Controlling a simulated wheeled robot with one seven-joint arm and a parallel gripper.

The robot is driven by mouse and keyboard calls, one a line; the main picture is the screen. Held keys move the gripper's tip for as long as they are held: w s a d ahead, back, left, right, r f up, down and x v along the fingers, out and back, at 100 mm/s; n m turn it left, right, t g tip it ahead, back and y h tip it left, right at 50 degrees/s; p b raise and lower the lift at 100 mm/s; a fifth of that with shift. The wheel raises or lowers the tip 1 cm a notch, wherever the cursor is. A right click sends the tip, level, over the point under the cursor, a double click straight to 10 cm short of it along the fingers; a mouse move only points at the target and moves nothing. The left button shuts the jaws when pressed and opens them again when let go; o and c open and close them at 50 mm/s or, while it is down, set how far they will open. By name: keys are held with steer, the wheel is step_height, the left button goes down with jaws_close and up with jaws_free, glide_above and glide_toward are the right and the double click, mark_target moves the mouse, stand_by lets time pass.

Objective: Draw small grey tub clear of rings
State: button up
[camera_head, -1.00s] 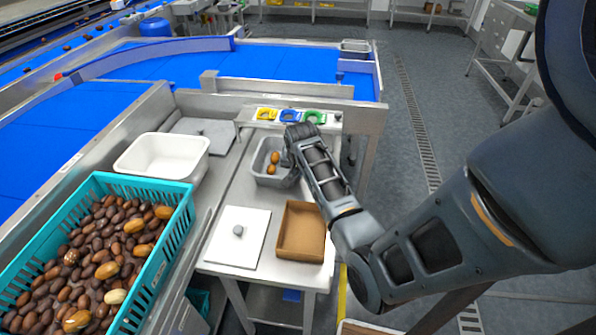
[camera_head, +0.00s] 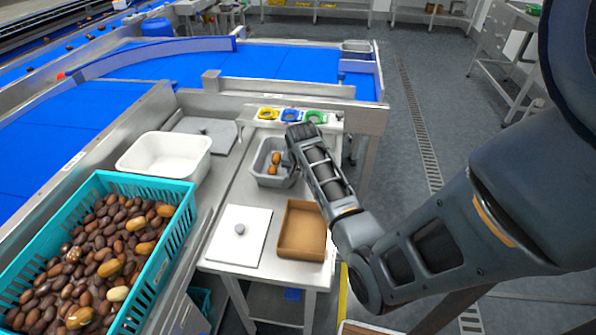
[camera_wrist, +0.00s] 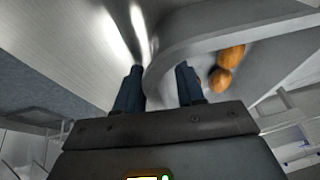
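The small grey tub (camera_head: 269,181) sits on the steel bench with two orange-brown dates (camera_head: 275,158) in it. It stands just in front of the shelf with the yellow ring (camera_head: 267,114), blue ring (camera_head: 290,116) and green ring (camera_head: 314,117). My gripper reaches down at the tub's right side, its fingers hidden by my wrist in the head view. In the wrist view my gripper (camera_wrist: 160,82) is open, with one finger outside the tub's wall (camera_wrist: 185,45) and the other inside. The wall runs between them, and I see no clear contact.
A brown tray (camera_head: 302,252) and a white board with a knob (camera_head: 236,249) lie at the bench's front. A white bin (camera_head: 165,172) and a teal crate of dates (camera_head: 163,262) stand to the left. The bench between tub and board is clear.

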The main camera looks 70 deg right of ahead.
steer(key=v, duration=0.7)
steer(key=shift+r+b, duration=0.3)
steer(key=shift+r, duration=0.05)
steer(key=shift+a, duration=0.1)
